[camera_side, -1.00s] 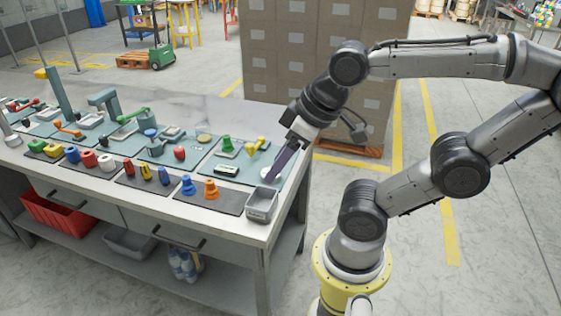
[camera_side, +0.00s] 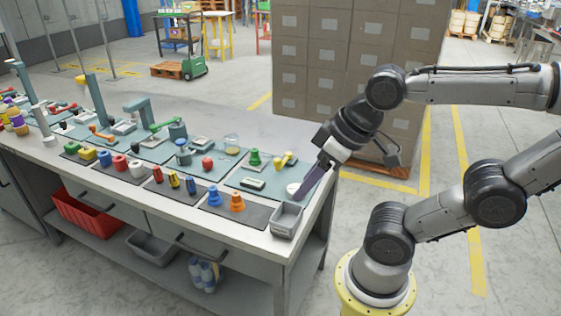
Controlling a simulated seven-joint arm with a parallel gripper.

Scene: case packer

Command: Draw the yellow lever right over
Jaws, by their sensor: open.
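The yellow lever (camera_side: 285,159) stands on the teal panel near the right end of the bench. Its handle is short, and which way it leans is hard to tell at this size. My gripper (camera_side: 303,191) points down and to the left at the bench's right end, right of and nearer the camera than the lever, apart from it. Its long purple-grey fingers overlap in this view, so the gap between them is hidden. The gripper is open, with nothing seen in it.
A grey bin (camera_side: 286,220) sits just below my fingertips, and a white disc (camera_side: 293,188) lies beside them. A green knob (camera_side: 254,158) stands left of the lever. Blue (camera_side: 214,196) and orange (camera_side: 237,202) pieces stand on a dark mat. Stacked boxes (camera_side: 350,70) rise behind.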

